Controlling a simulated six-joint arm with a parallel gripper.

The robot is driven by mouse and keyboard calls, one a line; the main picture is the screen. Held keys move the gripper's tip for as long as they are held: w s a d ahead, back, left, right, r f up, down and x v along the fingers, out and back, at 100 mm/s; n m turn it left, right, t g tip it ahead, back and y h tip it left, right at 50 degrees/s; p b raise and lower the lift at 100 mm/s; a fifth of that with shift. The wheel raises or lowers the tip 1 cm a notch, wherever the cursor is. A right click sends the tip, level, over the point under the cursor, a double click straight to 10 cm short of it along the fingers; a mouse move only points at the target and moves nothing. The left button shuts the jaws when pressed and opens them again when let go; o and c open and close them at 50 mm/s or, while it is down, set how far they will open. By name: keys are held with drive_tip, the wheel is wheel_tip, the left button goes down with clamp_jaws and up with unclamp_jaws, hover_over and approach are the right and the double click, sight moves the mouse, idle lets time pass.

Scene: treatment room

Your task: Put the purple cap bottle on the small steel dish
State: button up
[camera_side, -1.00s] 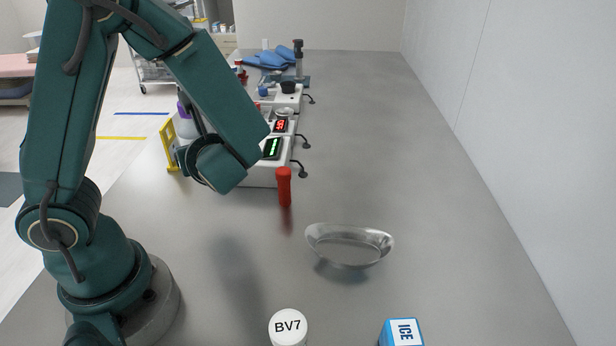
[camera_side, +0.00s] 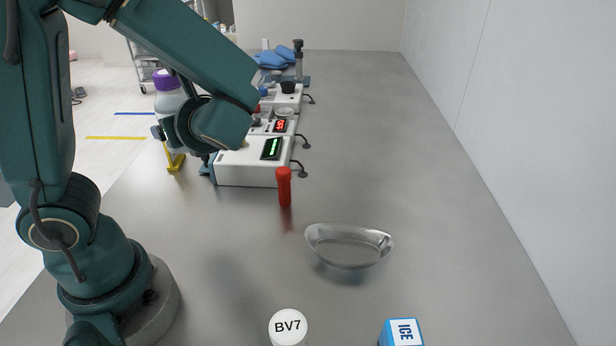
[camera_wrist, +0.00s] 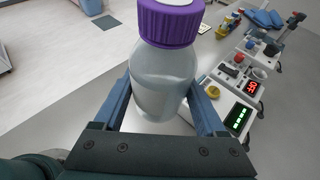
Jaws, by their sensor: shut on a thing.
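The purple cap bottle, clear with a purple lid, fills the middle of the wrist view (camera_wrist: 160,80). My gripper (camera_wrist: 158,105) is shut on its body, one blue finger on each side. In the side view the bottle (camera_side: 166,92) is held upright above the table at the left, partly hidden behind my wrist. The small steel dish (camera_side: 349,260), a shallow oval with flared sides, stands empty on the table, nearer the side camera and to the right of my gripper. The dish is not in the wrist view.
A red-capped tube (camera_side: 284,187) stands between the white devices (camera_side: 245,168) and the dish. A yellow stand (camera_side: 174,161) is below my gripper. The right of the table is clear.

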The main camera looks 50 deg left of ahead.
drive_tip(key=s+d+f+n+g+h, duration=0.35)
drive_tip(key=d+n+g+h, duration=0.4)
drive_tip(key=n, duration=0.25)
drive_tip(key=s+d+f+n+g+h, duration=0.35)
drive_tip(key=d+n+g+h, duration=0.4)
drive_tip(key=n, duration=0.25)
drive_tip(key=w+d+r+n+t+h, duration=0.3)
drive_tip(key=w+d+n+t+h, duration=0.2)
drive_tip(key=w+n+t+h, duration=0.4)
drive_tip(key=w+a+r+n+t+h, duration=0.1)
drive_tip(key=w+a+r+n+t, duration=0.2)
drive_tip(key=w+n+t, duration=0.3)
drive_tip(key=w+a+r+n+t, duration=0.3)
drive_tip(key=w+n+t, duration=0.2)
drive_tip(key=n+t, duration=0.15)
drive_tip(key=g, duration=0.1)
hover_over(349, 253)
drive_tip(key=shift+n+h, duration=0.25)
drive_tip(key=shift+h, duration=0.05)
wheel_tip(349, 253, down, 12)
drive_tip(key=shift+f, duration=2)
